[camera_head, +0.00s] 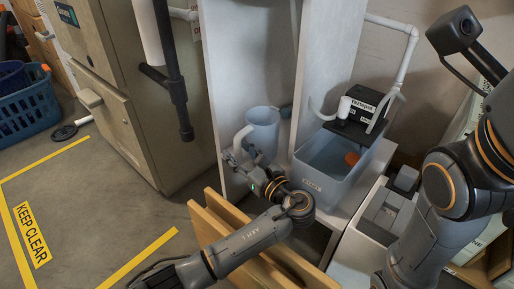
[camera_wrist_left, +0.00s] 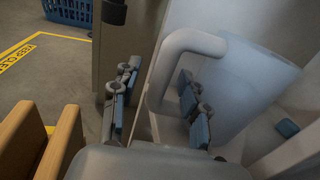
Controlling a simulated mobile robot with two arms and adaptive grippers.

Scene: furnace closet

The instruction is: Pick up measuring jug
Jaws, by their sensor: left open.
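The measuring jug (camera_head: 263,131) is a pale blue, translucent vessel with a whitish handle on its left side. It stands upright in the white cabinet. In the left wrist view the jug (camera_wrist_left: 245,85) fills the right side, and its handle curves toward the camera. My left gripper (camera_head: 236,160) is at the handle, just left of and below the jug body. In the left wrist view my left gripper's (camera_wrist_left: 155,105) fingers are apart, with the handle's lower part appearing between them. I cannot tell if either finger touches it. My right arm shows at the right edge, but its gripper is not visible.
A blue-grey bin (camera_head: 324,187) with an orange float stands right of the jug under a black pump unit (camera_head: 357,112). A beige furnace (camera_head: 128,100) is at left. A blue basket (camera_head: 27,108) sits on the floor.

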